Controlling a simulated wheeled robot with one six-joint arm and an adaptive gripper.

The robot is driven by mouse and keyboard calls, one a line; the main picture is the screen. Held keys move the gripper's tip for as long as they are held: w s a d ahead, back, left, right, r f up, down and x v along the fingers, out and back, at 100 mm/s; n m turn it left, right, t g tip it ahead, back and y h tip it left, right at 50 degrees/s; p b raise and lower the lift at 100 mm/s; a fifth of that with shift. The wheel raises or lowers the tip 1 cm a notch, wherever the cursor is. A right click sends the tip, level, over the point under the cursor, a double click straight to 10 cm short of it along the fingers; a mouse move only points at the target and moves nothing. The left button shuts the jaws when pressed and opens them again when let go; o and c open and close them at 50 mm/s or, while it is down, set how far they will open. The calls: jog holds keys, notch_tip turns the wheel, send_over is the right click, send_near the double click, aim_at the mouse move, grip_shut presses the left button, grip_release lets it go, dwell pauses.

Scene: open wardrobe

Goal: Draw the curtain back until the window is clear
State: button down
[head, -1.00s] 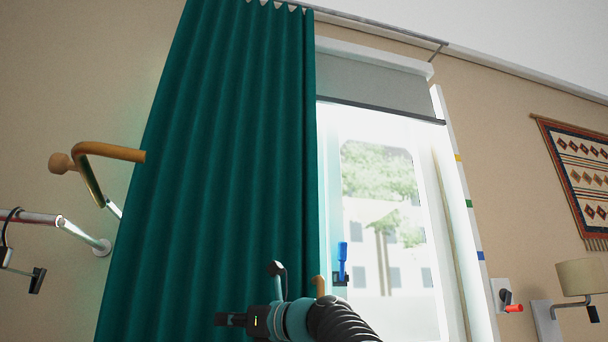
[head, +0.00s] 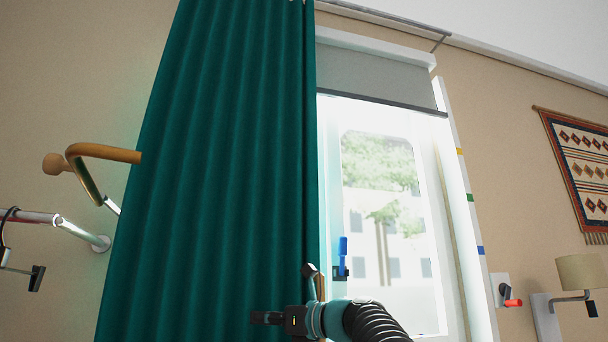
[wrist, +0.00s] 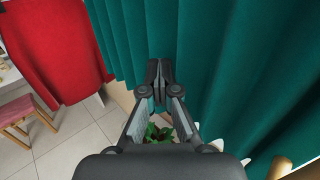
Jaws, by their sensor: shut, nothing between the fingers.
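The teal curtain (head: 215,170) hangs in folds from the ceiling rail and is gathered over the left part of the window. The window (head: 385,210) shows bright glass to the right of the curtain's edge, with a grey roller blind (head: 375,78) across its top. My gripper (head: 262,318) is at the bottom of the head view, in front of the curtain's lower right part. In the wrist view my gripper (wrist: 161,75) is shut and empty, its fingertips close to the curtain (wrist: 235,60). I cannot tell whether they touch the cloth.
A wooden hook or hanger (head: 105,152) and a metal rail (head: 65,222) stick out at the left. A wall lamp (head: 580,275) and a woven hanging (head: 583,165) are at the right. A red cloth (wrist: 60,45) and a stool (wrist: 28,112) show in the wrist view.

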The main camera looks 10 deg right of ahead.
jog(key=w+d, duration=0.2)
jog(key=d, duration=0.3)
jog(key=shift+w+d, duration=0.2)
jog(key=shift+d, duration=0.05)
jog(key=c, duration=1.9)
grip_release()
jog(key=o, duration=1.1)
jog(key=v, duration=0.8)
jog(key=shift+b, duration=0.3)
